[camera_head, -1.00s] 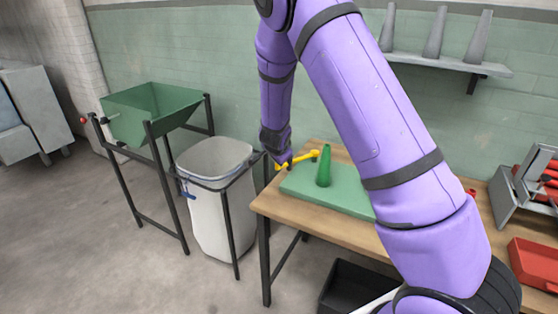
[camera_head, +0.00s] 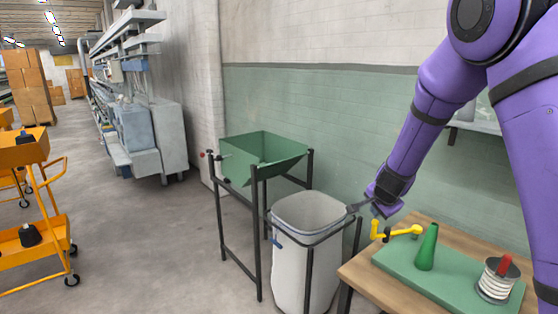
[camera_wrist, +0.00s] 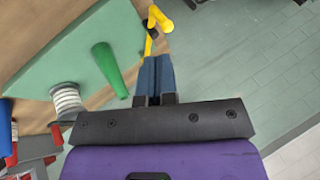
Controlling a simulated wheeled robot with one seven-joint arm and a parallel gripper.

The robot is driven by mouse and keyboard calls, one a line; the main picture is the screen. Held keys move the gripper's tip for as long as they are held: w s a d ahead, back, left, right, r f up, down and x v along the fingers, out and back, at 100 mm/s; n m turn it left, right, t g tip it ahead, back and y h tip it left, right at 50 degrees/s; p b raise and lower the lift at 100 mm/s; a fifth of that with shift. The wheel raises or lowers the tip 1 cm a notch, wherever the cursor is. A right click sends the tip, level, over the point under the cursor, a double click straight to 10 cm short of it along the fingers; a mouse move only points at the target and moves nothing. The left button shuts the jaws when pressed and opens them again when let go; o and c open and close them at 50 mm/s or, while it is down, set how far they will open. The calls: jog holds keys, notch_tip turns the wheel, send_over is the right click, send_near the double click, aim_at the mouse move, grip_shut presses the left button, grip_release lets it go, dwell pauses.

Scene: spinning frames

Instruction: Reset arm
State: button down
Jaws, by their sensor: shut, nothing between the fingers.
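My gripper (camera_head: 380,208), at the end of my purple arm, hangs in the air just above a yellow crank-shaped piece (camera_head: 402,233) by the table's back left corner. In the wrist view my gripper (camera_wrist: 155,62) shows its two dark blue fingers closed together with nothing held. There the yellow piece (camera_wrist: 151,32) lies just beyond the fingertips, apparently apart from them. A green cone (camera_head: 427,250) stands upright on a green mat (camera_head: 440,288), to the right of my gripper; it also shows left of the fingers in the wrist view (camera_wrist: 108,68).
A white spool with a red top (camera_head: 496,282) stands at the mat's right. A white bin (camera_head: 300,268) in a black frame and a green hopper (camera_head: 262,155) on a stand are left of the wooden table (camera_head: 365,275). Orange carts (camera_head: 25,200) stand far left; floor between is open.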

jog(key=s+a+r+n+y, duration=0.3)
jog(key=s+r+n, duration=0.3)
jog(key=s+r, duration=1.1)
jog(key=s+d+r+n+h, duration=0.1)
jog(key=s+r+n, duration=0.1)
jog(key=s, duration=0.9)
jog(key=s+d+r+n+g+h, duration=0.1)
jog(key=s+d+r+n, duration=0.1)
jog(key=s, duration=0.9)
jog(key=shift+s+r+n+g, duration=0.3)
jog(key=shift+r+n, duration=0.5)
jog(key=shift+n, duration=0.4)
